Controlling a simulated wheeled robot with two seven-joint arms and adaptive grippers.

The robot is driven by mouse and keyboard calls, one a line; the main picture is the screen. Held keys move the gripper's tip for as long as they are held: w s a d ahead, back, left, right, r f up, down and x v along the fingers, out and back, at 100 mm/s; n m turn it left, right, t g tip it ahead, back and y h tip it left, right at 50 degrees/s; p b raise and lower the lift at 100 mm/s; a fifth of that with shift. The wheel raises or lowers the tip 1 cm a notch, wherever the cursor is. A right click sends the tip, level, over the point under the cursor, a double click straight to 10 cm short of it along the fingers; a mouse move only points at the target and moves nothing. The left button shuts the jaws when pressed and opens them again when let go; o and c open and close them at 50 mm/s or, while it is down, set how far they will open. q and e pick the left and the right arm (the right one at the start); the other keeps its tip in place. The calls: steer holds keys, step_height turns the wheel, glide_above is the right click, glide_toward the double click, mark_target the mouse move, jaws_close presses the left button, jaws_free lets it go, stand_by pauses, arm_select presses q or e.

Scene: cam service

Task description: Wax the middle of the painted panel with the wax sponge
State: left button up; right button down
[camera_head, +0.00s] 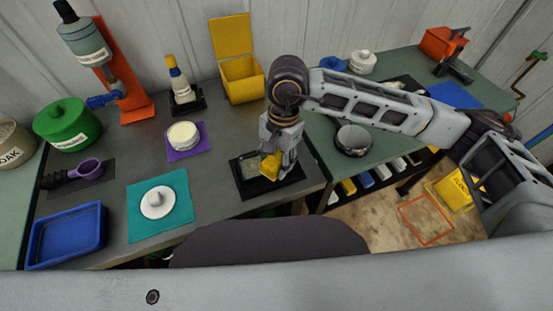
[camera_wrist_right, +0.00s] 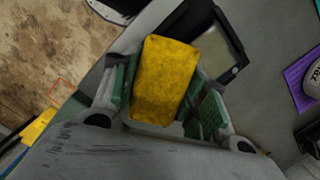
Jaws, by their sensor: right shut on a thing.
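The wax sponge (camera_head: 271,166), a yellow block, is in my right gripper (camera_head: 282,158). In the right wrist view the sponge (camera_wrist_right: 164,80) sits between the green finger pads of the gripper (camera_wrist_right: 160,92). The gripper is shut on it, pointing down over a black tray (camera_head: 291,183) with a grey-green flat insert. In the right wrist view the tray (camera_wrist_right: 238,72) is partly hidden behind the sponge. I cannot tell whether sponge and tray touch. A flat blue panel (camera_head: 454,95) lies on the right table; I cannot tell which is the painted panel. My left gripper is not in view.
A white tin stands on a purple mat (camera_head: 199,152), left of the black tray. A white disc lies on a teal mat (camera_head: 182,229). A yellow bin (camera_head: 241,82) and a bottle (camera_head: 180,84) stand behind. A gap separates the two tables.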

steer(key=shift+f, duration=0.2)
stand_by(0.6)
steer(key=shift+f+b, duration=0.6)
steer(key=shift+b, duration=0.3)
stand_by(1.3)
steer(key=shift+f, duration=0.1)
stand_by(0.4)
steer(key=shift+w+a+b, duration=0.2)
steer(key=shift+w+b, duration=0.4)
steer(key=shift+b, duration=0.2)
steer(key=shift+w+a+f+b, duration=0.1)
steer(key=shift+w+b, duration=0.35)
steer(key=shift+w, duration=0.15)
steer(key=shift+a, duration=0.1)
